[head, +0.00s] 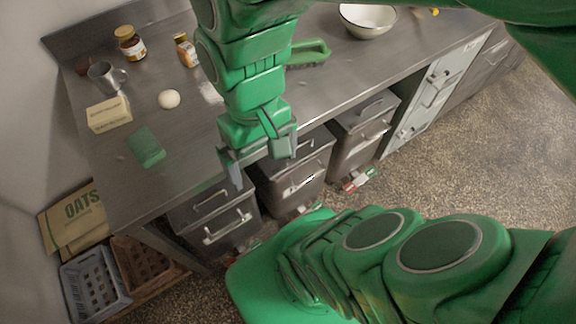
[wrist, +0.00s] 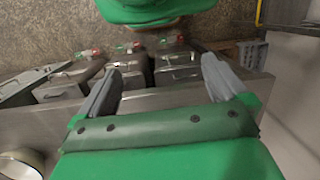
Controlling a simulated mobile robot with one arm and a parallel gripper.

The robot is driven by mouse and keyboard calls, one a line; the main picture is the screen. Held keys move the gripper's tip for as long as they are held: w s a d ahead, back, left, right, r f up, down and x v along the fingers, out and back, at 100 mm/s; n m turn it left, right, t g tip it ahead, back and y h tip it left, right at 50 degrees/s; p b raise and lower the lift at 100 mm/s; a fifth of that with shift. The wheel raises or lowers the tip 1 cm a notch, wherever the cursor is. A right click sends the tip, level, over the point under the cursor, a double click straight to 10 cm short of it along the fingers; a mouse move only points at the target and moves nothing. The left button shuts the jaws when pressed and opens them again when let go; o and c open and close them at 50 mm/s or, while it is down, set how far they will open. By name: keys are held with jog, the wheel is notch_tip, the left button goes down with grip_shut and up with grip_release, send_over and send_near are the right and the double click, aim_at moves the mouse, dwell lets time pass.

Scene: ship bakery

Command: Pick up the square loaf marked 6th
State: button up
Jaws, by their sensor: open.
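I see no square loaf and no "6th" marking in either view. My gripper (head: 265,165) is open and empty, pointing down over the front edge of the steel counter (head: 185,135). In the wrist view, the fingers of my gripper (wrist: 162,85) stand wide apart with nothing between them. The counter's front and the floor lie beyond them.
The counter holds a pale lettered block (head: 108,113), round pale ball (head: 168,98), green pad (head: 146,147), metal mug (head: 107,76), jar (head: 130,43), green brush (head: 308,53) and bowl (head: 367,20). Metal bins (head: 295,180) stand below. Crates (head: 92,285) and an oats sack (head: 75,220) stand left.

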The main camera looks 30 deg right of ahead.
jog(key=shift+w+d+r+m+h, duration=0.15)
jog(key=shift+d+m+h, duration=0.15)
jog(key=shift+d, duration=0.55)
jog(key=shift+c, duration=1)
jog(key=n+t+h, duration=0.3)
jog(key=n+h, duration=0.8)
jog(key=n, duration=0.5)
send_over(183, 49)
jog(key=s, duration=0.5)
notch_tip(183, 49, down, 8)
jog(key=w+a+f+n+t+h, duration=0.1)
jog(key=w+a+f+n, duration=0.1)
jog(key=w+a+f+n+h, duration=0.1)
jog(key=w+a+f+n, duration=0.1)
jog(key=a, duration=0.1)
jog(key=shift+w+f+n+t, duration=0.1)
jog(key=shift+w+n+t, duration=0.1)
jog(key=shift+n+t, duration=0.15)
jog(key=shift+x, duration=1.25)
jog(key=shift+s+x, duration=0.2)
jog(key=shift+x, duration=2.4)
jog(key=c, duration=1.1)
jog(key=shift+o, duration=0.2)
jog(key=shift+r, duration=0.25)
